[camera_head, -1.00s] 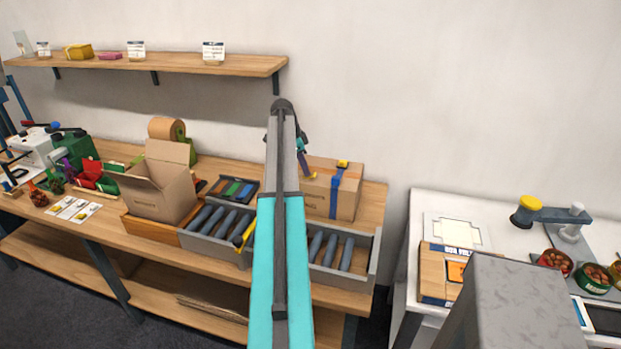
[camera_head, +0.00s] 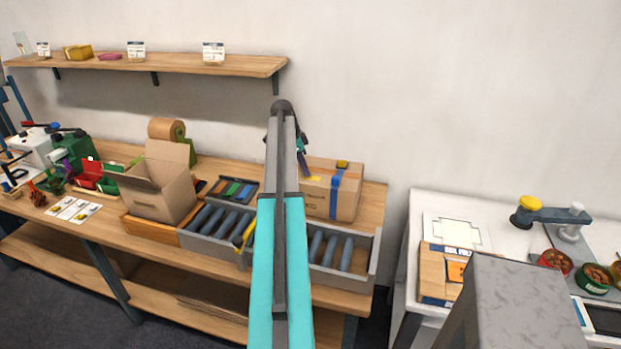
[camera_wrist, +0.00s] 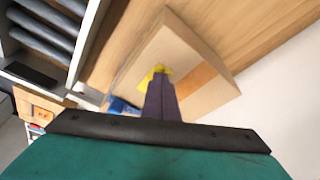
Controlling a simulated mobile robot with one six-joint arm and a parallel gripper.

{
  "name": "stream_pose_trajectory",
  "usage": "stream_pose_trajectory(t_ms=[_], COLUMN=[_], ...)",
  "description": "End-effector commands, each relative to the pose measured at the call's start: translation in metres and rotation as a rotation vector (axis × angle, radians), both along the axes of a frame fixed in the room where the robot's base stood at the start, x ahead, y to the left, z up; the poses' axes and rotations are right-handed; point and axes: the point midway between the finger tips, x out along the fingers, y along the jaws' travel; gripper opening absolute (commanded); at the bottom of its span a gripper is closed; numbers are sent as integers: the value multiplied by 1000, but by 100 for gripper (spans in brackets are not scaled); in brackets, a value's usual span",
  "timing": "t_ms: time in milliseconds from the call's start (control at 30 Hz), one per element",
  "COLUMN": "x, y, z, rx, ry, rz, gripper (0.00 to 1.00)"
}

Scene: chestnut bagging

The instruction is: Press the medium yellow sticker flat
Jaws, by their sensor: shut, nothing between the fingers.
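A closed cardboard carton (camera_head: 346,205) with a blue strip stands at the right end of the wooden bench. My gripper (camera_head: 303,172) is at the carton's left side, largely hidden behind my arm in the head view. In the wrist view its purple fingers (camera_wrist: 160,72) are together, with nothing held, and point at the carton (camera_wrist: 178,48). A yellow sticker (camera_wrist: 149,77) shows on the carton right at the fingertips, partly covered by them. I cannot tell whether they touch it or whether it lies flat. A smaller yellow piece (camera_head: 342,164) is on the carton's top edge.
An open carton (camera_head: 160,190) stands left of my arm. Grey bins (camera_head: 345,270) with dark rolls line the bench front, close below the closed carton. A wall shelf (camera_head: 180,63) hangs above. A white table (camera_head: 440,205) stands at the right, past a gap.

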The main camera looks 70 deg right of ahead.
Motion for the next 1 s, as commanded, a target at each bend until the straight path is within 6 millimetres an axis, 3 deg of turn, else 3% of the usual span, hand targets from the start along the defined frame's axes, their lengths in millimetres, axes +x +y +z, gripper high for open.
stream_pose_trajectory(t_ms=[600, 1000], x=[0, 1], y=[1, 1], z=[-3, 16], rx=[5, 3], ry=[0, 0], rz=[0, 0], gripper=[0, 0])
